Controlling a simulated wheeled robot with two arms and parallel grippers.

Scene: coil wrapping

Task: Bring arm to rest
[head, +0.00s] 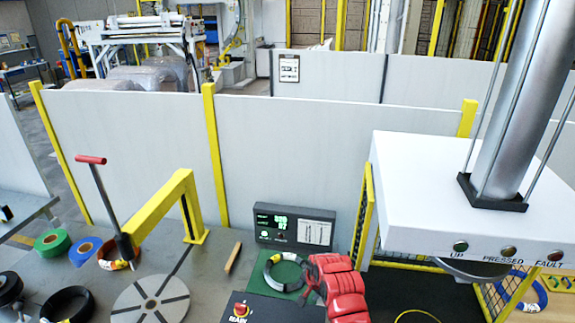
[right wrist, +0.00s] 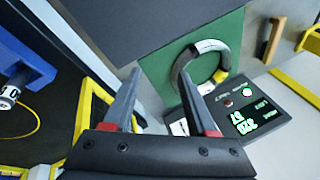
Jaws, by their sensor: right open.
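My right gripper (right wrist: 160,78) is open in the right wrist view, with nothing between its two dark fingers. My right arm (head: 336,286) shows as red segments at the bottom middle of the head view; its fingers cannot be made out there. A wrapped coil (head: 285,272), dark and pale with a bit of yellow, lies flat on a green mat (head: 262,284). The coil also shows beyond the right fingertip in the right wrist view (right wrist: 220,50). My left arm and gripper are not in view.
A white press (head: 430,185) with yellow mesh sides stands right of my arm. A display box (head: 294,227) stands behind the mat. Left are a grey turntable (head: 150,300), a yellow bracket (head: 165,205), a red-handled lever (head: 103,200) and tape rolls (head: 52,243).

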